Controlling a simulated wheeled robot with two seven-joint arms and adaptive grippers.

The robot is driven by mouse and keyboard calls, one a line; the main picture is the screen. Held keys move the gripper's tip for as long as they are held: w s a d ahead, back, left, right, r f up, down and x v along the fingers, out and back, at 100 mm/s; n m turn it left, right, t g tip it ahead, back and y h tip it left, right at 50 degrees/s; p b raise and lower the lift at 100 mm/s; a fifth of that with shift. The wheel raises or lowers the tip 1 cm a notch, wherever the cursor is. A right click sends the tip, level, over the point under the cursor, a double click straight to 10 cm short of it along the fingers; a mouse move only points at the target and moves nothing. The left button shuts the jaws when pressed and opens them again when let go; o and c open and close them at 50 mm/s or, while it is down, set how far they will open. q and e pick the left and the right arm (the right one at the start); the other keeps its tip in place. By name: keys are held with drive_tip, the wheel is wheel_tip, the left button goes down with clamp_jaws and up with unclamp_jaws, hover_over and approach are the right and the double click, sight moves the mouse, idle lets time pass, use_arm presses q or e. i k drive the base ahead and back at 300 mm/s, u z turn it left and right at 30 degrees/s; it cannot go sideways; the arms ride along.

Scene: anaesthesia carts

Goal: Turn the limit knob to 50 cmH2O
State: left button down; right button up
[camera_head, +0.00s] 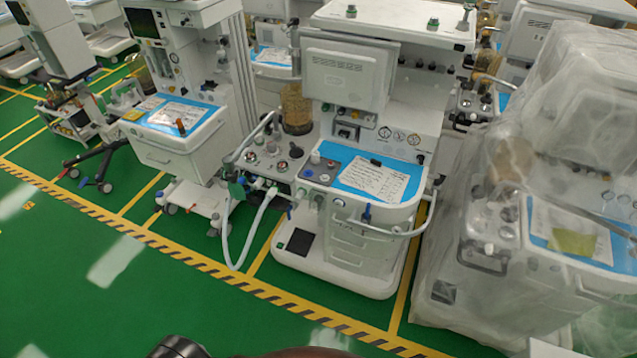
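The nearest anaesthesia cart (375,232) stands in the middle of the head view, white with a blue work surface. A cluster of small knobs and fittings sits on the left of its top, below an amber canister (296,108). One round, dark-rimmed knob or gauge (296,152) and a pale upright knob (315,157) show there. I cannot tell which one is the limit knob; scale marks and the set value are too small to read. Neither of my grippers is in view, and nothing touches the knobs.
A pale hose (228,240) hangs in a loop at the cart's left. A curved handle (395,232) juts from its front. A plastic-wrapped cart (500,240) stands close on the right, another cart (180,135) on the left. Green floor (90,290) in front is clear.

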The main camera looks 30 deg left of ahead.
sight(272, 146)
drive_tip(key=z, duration=0.3)
drive_tip(key=k, duration=0.25)
drive_tip(key=u, duration=1.15)
drive_tip(key=i, duration=0.8)
drive_tip(key=u, duration=0.4)
drive_tip(key=k, duration=1.3)
drive_tip(key=u, duration=0.8)
drive_tip(key=i, duration=1.5)
drive_tip(key=z, duration=0.15)
